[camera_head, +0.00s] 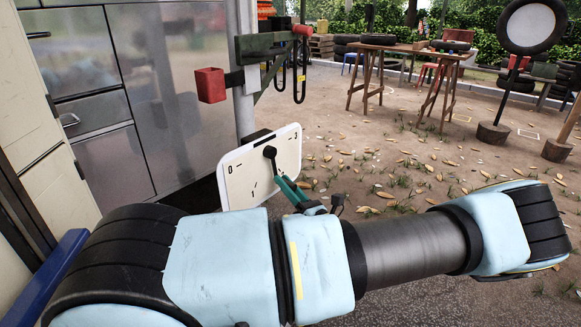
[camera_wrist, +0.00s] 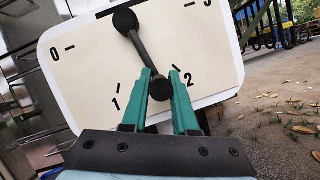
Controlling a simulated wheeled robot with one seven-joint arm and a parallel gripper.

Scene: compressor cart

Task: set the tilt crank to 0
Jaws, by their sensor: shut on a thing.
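The white dial plate (camera_head: 235,185) stands in the middle of the head view and fills the upper part of the wrist view (camera_wrist: 90,70). It bears marks 0, 1, 2 and 3. The tilt crank has a black hub (camera_head: 269,152) and a grey arm (camera_wrist: 139,45) ending in a dark round knob (camera_wrist: 160,89). The crank points down, between marks 1 and 2 and nearer 2. My gripper (camera_wrist: 161,75) has teal fingers, one on each side of the crank's knob end, and is shut on it. In the head view, my gripper hides mark 2.
A metal cabinet (camera_head: 170,80) stands left of the plate. A red box (camera_head: 210,85) and a dark bracket with hanging hooks (camera_head: 265,45) are above it. Leaf-strewn ground (camera_head: 400,150) is open to the right, with wooden trestles (camera_head: 440,80) farther back.

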